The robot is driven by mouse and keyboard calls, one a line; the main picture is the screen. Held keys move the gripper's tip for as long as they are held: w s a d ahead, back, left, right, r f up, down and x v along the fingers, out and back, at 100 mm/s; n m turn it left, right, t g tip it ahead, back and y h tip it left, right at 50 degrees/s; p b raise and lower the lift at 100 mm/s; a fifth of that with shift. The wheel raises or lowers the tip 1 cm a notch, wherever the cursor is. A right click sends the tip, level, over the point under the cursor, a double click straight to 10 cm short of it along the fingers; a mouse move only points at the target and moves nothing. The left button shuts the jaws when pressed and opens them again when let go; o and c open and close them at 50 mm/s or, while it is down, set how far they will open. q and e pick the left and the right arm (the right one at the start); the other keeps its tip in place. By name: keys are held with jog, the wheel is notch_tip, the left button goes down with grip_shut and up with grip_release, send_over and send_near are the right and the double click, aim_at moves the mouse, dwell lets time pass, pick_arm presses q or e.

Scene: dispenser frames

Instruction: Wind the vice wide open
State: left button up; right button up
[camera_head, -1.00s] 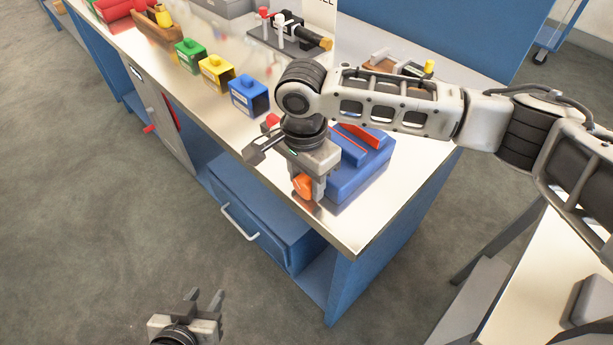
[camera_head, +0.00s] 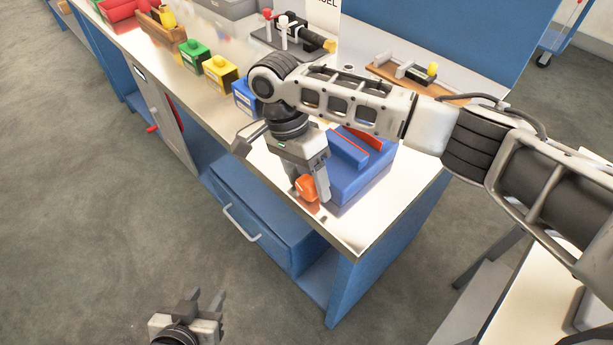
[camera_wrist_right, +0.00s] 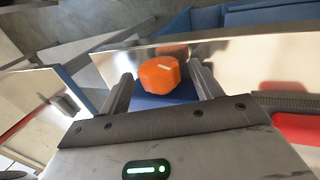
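The vice (camera_head: 352,170) is a blue block with red jaw strips near the front corner of the bench. Its orange knob (camera_head: 307,188) is on the side facing the bench's front edge. The right arm hides part of the vice. My right gripper (camera_head: 307,190) is at the knob, with one finger on each side. In the right wrist view, the orange knob (camera_wrist_right: 160,74) carries a pale mark and lies between the tips of the open fingers (camera_wrist_right: 163,82), with gaps on both sides. My left gripper (camera_head: 205,302) is open and empty, low over the floor.
A wooden-based fixture (camera_head: 415,80) and a black-based device (camera_head: 290,38) are behind the arm. The bench's front right corner is clear.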

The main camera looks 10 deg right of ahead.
jog(key=v, duration=1.6)
